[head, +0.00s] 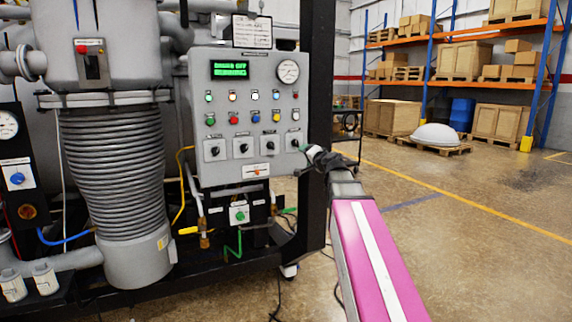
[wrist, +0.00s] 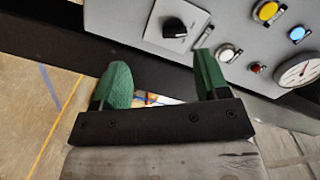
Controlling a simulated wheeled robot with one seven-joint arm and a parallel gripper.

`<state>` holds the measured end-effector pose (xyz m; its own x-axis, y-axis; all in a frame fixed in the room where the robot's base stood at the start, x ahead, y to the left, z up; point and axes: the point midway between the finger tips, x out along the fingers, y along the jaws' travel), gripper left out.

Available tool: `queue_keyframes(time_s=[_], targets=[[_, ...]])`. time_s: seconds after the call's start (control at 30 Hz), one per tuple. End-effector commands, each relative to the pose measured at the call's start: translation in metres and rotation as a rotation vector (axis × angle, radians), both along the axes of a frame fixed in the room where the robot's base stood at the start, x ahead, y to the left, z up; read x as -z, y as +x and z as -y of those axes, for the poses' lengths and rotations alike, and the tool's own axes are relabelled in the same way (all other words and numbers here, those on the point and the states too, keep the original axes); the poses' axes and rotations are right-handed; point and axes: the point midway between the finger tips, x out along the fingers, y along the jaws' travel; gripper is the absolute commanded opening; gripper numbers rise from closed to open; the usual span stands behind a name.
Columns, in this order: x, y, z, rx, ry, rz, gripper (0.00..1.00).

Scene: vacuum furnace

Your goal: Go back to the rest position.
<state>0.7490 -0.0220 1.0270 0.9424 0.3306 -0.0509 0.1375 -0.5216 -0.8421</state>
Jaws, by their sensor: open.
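My gripper (head: 303,148) is at the right edge of the grey control panel (head: 222,171) in the head view, beside the rightmost black rotary knob. In the wrist view, the two green fingers of my gripper (wrist: 160,85) stand apart with nothing between them. A black rotary knob (wrist: 174,27) on its white plate shows just beyond the fingers. I cannot tell whether a finger touches the panel. My pink and white arm reaches in from the lower right of the head view.
The panel carries a lit green display (head: 229,69), a round gauge (head: 288,71), coloured buttons and several knobs. A ribbed grey column (head: 113,165) stands left. A dark frame post (head: 317,80) is close to my arm. Open floor (head: 460,240) lies right, before shelving (head: 460,35).

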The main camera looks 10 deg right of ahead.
Motion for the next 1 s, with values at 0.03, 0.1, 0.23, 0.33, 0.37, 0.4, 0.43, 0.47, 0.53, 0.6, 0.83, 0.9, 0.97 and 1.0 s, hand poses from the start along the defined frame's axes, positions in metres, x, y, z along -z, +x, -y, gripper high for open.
queue_keyframes(time_s=[0.03,0.1,0.23,0.33,0.37,0.4,0.43,0.47,0.53,0.6,0.83,0.9,0.97,1.0], targets=[[0.02,-0.004,-0.006,-0.019,-0.031,-0.034,0.68],[0.054,-0.011,-0.016,-0.054,-0.09,-0.095,0.68],[0.128,-0.031,-0.033,-0.131,-0.222,-0.238,0.68],[0.183,-0.052,-0.043,-0.193,-0.322,-0.353,0.68],[0.2,-0.059,-0.045,-0.211,-0.352,-0.389,0.68],[0.221,-0.069,-0.047,-0.234,-0.39,-0.437,0.68],[0.236,-0.077,-0.049,-0.252,-0.419,-0.474,0.68],[0.252,-0.085,-0.05,-0.269,-0.448,-0.511,0.68],[0.286,-0.106,-0.052,-0.31,-0.516,-0.598,0.68],[0.319,-0.129,-0.052,-0.349,-0.584,-0.687,0.68],[0.407,-0.209,-0.041,-0.462,-0.796,-0.979,0.68],[0.424,-0.23,-0.036,-0.486,-0.849,-1.053,0.68],[0.436,-0.245,-0.031,-0.502,-0.887,-1.106,0.68],[0.441,-0.253,-0.029,-0.51,-0.908,-1.136,0.68]])
